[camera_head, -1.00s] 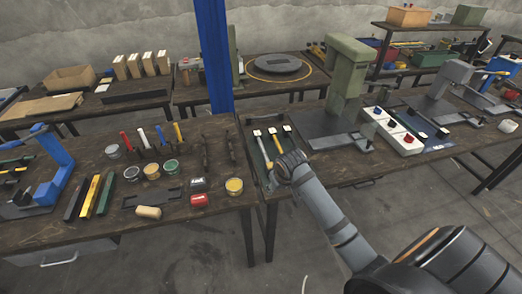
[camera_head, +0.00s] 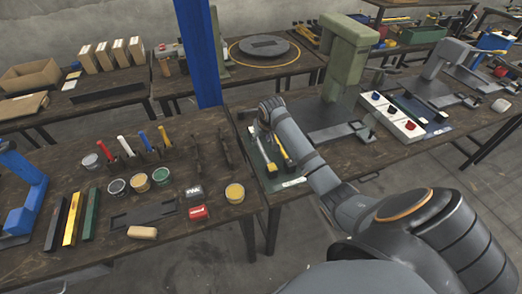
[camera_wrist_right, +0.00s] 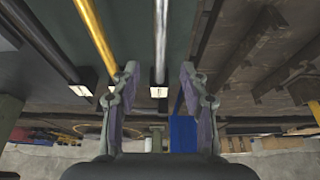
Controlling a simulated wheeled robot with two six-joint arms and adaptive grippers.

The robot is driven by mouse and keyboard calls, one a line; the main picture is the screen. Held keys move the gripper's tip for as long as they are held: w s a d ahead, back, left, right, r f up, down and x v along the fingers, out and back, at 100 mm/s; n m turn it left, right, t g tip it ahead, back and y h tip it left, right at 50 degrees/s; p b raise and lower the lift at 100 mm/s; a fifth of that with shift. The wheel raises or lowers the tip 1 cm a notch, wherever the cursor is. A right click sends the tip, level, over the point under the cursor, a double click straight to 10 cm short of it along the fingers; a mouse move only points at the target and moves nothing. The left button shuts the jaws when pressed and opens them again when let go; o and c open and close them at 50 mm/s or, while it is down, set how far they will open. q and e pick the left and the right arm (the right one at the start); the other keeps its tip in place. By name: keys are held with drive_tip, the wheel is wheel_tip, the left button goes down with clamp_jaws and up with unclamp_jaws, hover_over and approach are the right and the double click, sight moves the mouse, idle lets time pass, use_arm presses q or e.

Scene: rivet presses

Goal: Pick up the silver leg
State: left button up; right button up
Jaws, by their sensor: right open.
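The silver leg (camera_wrist_right: 161,45) is a long pale bar in the right wrist view. It lies between the two spread fingers of my right gripper (camera_wrist_right: 157,82), with its light square end near the fingertips' level. I cannot tell how far above it the fingers are. A yellow leg (camera_wrist_right: 97,32) lies left of it and a black leg (camera_wrist_right: 42,40) further left. In the head view my right gripper (camera_head: 268,110) is over the far part of the green mat, and my arm hides part of the legs. The yellow leg (camera_head: 279,146) shows there beside my arm. My left gripper is not in view.
A green press (camera_head: 345,58) and a white box with coloured knobs (camera_head: 391,116) stand right of my right arm. Tools, jars and coloured bars (camera_head: 72,218) lie on the left table.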

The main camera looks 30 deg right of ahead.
sight(261, 146)
drive_tip(key=shift+s+f+p, duration=0.15)
drive_tip(key=shift+f+p, duration=0.2)
drive_tip(key=shift+f, duration=0.4)
drive_tip(key=x, duration=0.3)
drive_tip(key=shift+f, duration=0.25)
drive_tip(key=c, duration=0.6)
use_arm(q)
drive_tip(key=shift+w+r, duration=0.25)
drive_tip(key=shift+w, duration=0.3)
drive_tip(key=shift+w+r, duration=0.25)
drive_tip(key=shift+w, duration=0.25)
use_arm(e)
clamp_jaws()
